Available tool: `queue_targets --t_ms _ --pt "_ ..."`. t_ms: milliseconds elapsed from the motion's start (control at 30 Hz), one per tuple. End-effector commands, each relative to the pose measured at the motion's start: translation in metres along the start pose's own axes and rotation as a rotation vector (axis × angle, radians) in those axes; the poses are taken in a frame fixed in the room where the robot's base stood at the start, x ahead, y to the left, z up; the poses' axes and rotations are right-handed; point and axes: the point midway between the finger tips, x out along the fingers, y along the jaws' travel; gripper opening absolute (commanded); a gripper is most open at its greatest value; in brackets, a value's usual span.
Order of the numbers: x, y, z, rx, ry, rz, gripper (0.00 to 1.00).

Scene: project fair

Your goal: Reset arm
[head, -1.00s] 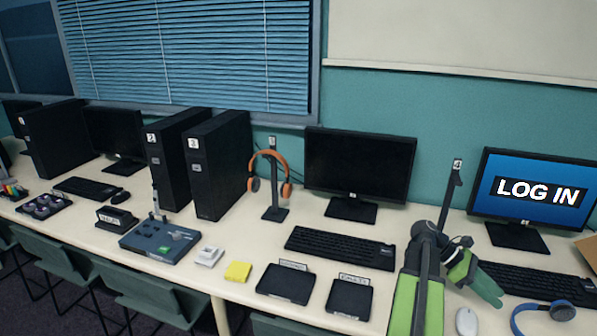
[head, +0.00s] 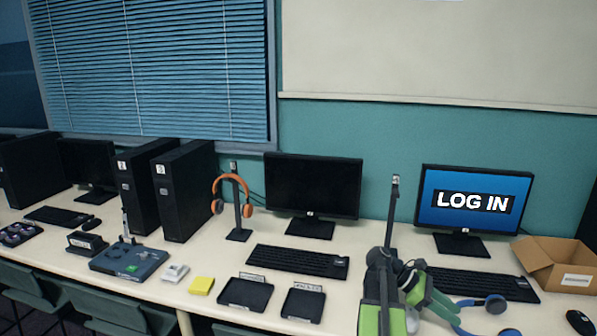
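My arm, with green and dark grey links, rises from the bottom edge right of centre. My gripper (head: 432,300) has green fingers and points down and to the right over the desk, in front of the keyboard below the LOG IN screen. The fingers overlap in this view, so I cannot tell how far apart they are. No object shows clearly between them. Blue headphones (head: 485,304) lie on the desk just right of the gripper; I cannot tell whether they touch it.
The long desk (head: 215,262) carries monitors, keyboards and black computer towers (head: 185,190). Orange headphones (head: 232,190) hang on a stand. Two black trays (head: 303,304) lie left of my arm. An open cardboard box (head: 560,265) and a black mouse (head: 580,322) are at right.

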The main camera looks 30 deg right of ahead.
Motion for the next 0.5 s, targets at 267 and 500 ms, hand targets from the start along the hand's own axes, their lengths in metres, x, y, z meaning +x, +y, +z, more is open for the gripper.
queue_targets --t_ms 267,500 --pt "-0.09 -0.003 -0.051 -0.086 0.017 0.153 0.33" --pt "-0.203 -0.044 -0.147 -0.19 0.17 0.351 0.33"
